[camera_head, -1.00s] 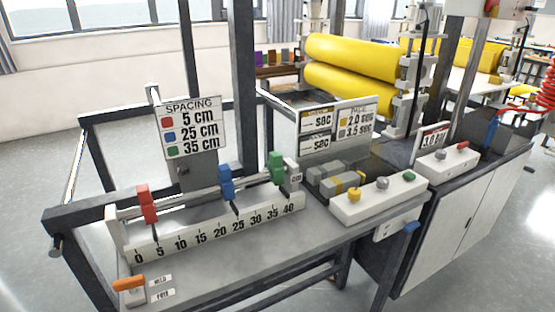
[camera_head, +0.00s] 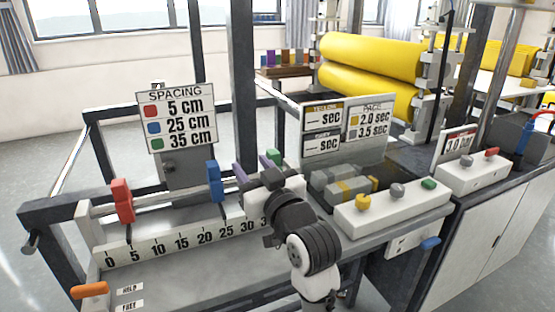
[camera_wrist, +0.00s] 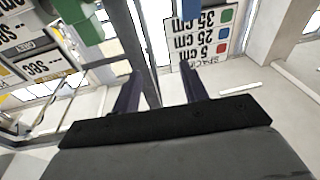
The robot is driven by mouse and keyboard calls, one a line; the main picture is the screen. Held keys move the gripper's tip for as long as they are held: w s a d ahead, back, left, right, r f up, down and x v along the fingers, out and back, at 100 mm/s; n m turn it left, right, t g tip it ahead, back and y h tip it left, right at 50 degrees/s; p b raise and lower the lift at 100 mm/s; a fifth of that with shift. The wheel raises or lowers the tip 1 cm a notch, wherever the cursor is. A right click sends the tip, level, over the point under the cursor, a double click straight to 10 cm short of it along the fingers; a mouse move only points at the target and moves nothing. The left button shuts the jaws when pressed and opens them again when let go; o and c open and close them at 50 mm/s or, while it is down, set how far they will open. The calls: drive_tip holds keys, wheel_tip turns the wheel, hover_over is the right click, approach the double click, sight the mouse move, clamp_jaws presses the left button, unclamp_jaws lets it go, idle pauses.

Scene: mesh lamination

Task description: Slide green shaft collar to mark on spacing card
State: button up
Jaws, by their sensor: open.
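The green shaft collar (camera_head: 273,157) is at the right part of the rail, partly hidden behind my gripper, so its place on the scale is covered. It shows at upper left in the wrist view (camera_wrist: 80,22), beside the left finger. My gripper (camera_head: 253,169) is open, its dark purple fingers beside the green collar, apparently with nothing between them. The fingers also show in the wrist view (camera_wrist: 160,85). The spacing card (camera_head: 172,118) reads red 5 cm, blue 25 cm, green 35 cm. The numbered scale (camera_head: 180,240) runs below the rail; its right end is hidden by my arm.
The red collar (camera_head: 122,201) is near 5 and the blue collar (camera_head: 214,181) near 25. An orange lever (camera_head: 90,290) sits at front left. Grey blocks (camera_head: 335,182) and a button box (camera_head: 395,208) stand right of my arm. Dark frame posts (camera_head: 241,80) rise behind.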

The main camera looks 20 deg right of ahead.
drive_tip(key=m+g+h, duration=0.1)
drive_tip(key=m+h, duration=0.1)
approach(276, 158)
drive_tip(key=w, duration=0.3)
drive_tip(key=w+p, duration=0.1)
drive_tip(key=w, duration=0.3)
drive_tip(key=w+p, duration=0.1)
drive_tip(key=w, duration=0.3)
drive_tip(key=shift+w+a+r, duration=0.2)
drive_tip(key=shift+w+a, duration=0.05)
drive_tip(key=shift+a, duration=0.05)
clamp_jaws()
